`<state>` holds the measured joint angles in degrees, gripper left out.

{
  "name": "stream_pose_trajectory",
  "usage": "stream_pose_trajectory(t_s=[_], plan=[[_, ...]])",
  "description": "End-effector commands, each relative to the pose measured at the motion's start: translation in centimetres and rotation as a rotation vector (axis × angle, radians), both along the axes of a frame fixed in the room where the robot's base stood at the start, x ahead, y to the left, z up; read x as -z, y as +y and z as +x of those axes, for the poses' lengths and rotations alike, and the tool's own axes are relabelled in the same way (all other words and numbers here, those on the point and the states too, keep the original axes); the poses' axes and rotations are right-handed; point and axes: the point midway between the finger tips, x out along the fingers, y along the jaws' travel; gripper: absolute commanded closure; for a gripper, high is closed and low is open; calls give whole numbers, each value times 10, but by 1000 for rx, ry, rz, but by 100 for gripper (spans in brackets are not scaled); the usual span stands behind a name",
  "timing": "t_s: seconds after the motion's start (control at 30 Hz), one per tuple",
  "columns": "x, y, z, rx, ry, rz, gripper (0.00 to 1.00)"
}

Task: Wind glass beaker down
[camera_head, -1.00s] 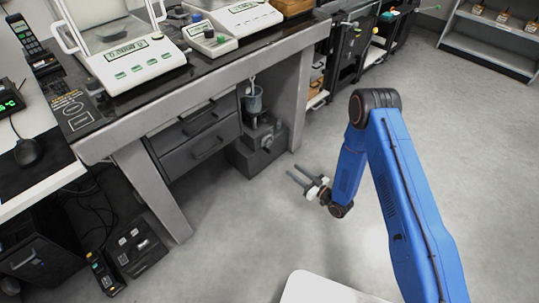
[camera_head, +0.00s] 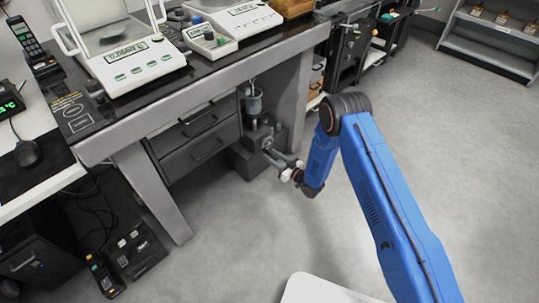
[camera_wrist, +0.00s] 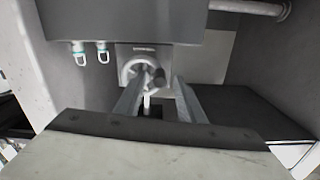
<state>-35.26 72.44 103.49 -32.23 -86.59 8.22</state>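The glass beaker (camera_head: 252,105) is upright under the weighing table, on top of a grey stand (camera_head: 258,135). In the wrist view a round handwheel (camera_wrist: 130,68) with a crank-like grip (camera_wrist: 154,78) is on the front of a grey body. My gripper (camera_head: 270,153) is low in front of the stand. In the wrist view its two fingers (camera_wrist: 160,92) are apart and point at the handwheel, with the grip between their tips. Whether a finger touches it I cannot tell. The beaker is not seen in the wrist view.
The table (camera_head: 215,92) has a drawer unit (camera_head: 200,138) left of the stand and a leg (camera_head: 293,105) to its right. Balances (camera_head: 130,55) stand on top. Two small hooks (camera_wrist: 102,54) hang left of the handwheel. The floor at right is clear.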

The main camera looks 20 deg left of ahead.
Motion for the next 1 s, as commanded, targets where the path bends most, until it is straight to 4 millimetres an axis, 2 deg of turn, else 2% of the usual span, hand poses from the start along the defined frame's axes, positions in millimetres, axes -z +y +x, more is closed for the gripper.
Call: stream_pose_trajectory(t_s=[0.2,0.53,0.57,0.7,1.0], plan=[[0,17,8,1,0,1,64],[0,20,9,1,1,0,64],[0,20,9,1,1,0,67],[0,20,9,1,1,0,100],[1,19,9,1,-15,-8,100]])
